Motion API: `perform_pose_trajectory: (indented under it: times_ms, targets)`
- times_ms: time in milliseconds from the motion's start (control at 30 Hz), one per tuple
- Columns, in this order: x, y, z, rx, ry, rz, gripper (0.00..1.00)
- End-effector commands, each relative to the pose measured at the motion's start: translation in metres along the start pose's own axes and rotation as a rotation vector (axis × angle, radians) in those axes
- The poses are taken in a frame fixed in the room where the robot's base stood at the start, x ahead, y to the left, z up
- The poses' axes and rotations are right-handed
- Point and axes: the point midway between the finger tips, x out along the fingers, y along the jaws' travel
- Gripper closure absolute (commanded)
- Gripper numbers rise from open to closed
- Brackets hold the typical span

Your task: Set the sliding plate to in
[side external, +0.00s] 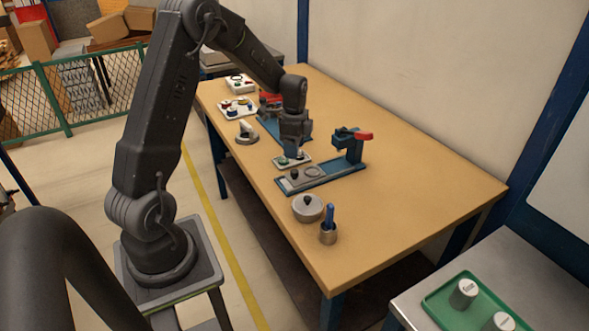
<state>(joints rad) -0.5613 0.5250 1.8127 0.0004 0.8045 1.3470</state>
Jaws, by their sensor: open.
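The sliding plate (299,184) looks like a grey plate with a dark knob, lying on a blue base (345,174) near the middle of the table. A post with a red handle (362,136) stands at the right end of that base. My gripper (292,153) is open and points down. In the picture it is just above and left of the plate's knob, over a small light panel (289,162) with a green button. The fingertips are small here, and I cannot tell whether they touch anything.
A round lidded metal pot (308,208) and a cup with a blue-handled tool (328,230) stand nearer on the table (420,190). Another blue fixture (265,125), a white-topped knob (246,132) and button boxes (238,107) are farther back. The table's right side is clear.

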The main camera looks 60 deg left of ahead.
Motion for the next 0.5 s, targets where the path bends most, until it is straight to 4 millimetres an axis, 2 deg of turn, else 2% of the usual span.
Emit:
perform_pose_trajectory:
  times_ms: [33,200,333,500]
  targets:
    - [0.013,0.001,0.000,0.000,-0.001,0.006,0.47]
    - [0.046,0.001,0.000,0.000,-0.001,0.004,0.47]
    - [0.065,0.000,0.000,-0.001,-0.001,0.002,0.47]
    - [0.079,0.000,0.000,-0.001,-0.001,0.000,0.47]
